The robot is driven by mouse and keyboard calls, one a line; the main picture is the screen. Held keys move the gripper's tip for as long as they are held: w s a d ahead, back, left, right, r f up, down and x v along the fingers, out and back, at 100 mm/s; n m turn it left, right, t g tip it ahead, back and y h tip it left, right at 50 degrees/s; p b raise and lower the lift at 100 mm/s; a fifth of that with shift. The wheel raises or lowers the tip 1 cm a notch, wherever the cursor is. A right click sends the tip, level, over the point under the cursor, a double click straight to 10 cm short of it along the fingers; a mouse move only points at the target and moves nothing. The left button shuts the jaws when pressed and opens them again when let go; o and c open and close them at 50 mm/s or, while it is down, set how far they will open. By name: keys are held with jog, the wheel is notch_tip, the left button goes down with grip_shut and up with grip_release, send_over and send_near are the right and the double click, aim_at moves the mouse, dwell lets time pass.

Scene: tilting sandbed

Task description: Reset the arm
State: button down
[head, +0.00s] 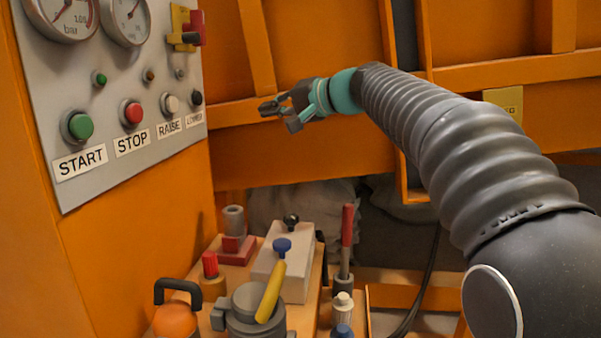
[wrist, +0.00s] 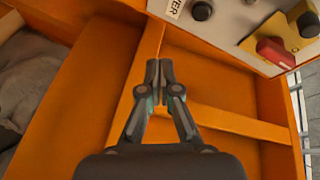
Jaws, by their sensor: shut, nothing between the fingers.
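My gripper (head: 268,108) is at the end of my arm, in front of the orange wall and to the right of the control panel. In the wrist view its fingers (wrist: 159,68) are together and hold nothing. The grey control panel (head: 100,165) has a green START button (head: 80,126), a red STOP button (head: 132,112), a white RAISE button (head: 170,103) and a black LOWER button (head: 197,97). The gripper is apart from the panel. In the wrist view a black button (wrist: 202,10) and the panel's lower edge show at the top right.
Two gauges (head: 62,15) and a red-and-yellow switch (head: 188,28) sit high on the panel. Below, a wooden bench holds a white box (head: 285,265), a grey pot with a yellow handle (head: 250,310) and a red-handled tool (head: 346,240). Orange ribs (head: 510,70) stand behind my arm.

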jog(key=s+d+f+g+h, duration=0.1)
jog(key=s+d+f+h, duration=0.3)
jog(key=f, duration=0.3)
jog(key=s+d+f+g+h+p, duration=0.1)
jog(key=s+d+f, duration=0.2)
jog(key=s+f, duration=0.35)
jog(key=s+d+f+g+h, duration=0.1)
jog(key=s+d+f+h, duration=0.25)
jog(key=f, duration=0.45)
jog(key=s+d+f+h+p, duration=0.1)
jog(key=s+d+f, duration=0.2)
jog(key=s, duration=0.4)
jog(key=s+d+f+n+h, duration=0.1)
jog(key=s+d+f+h, duration=0.1)
jog(key=s, duration=0.5)
jog(key=s+d+f+h+p, duration=0.1)
jog(key=s+d+f, duration=0.3)
jog(key=s+d, duration=0.2)
jog(key=shift+s+d+n+p, duration=0.25)
jog(key=shift+s+n+p, duration=0.05)
jog(key=shift+s, duration=0.25)
jog(key=shift+h, duration=0.25)
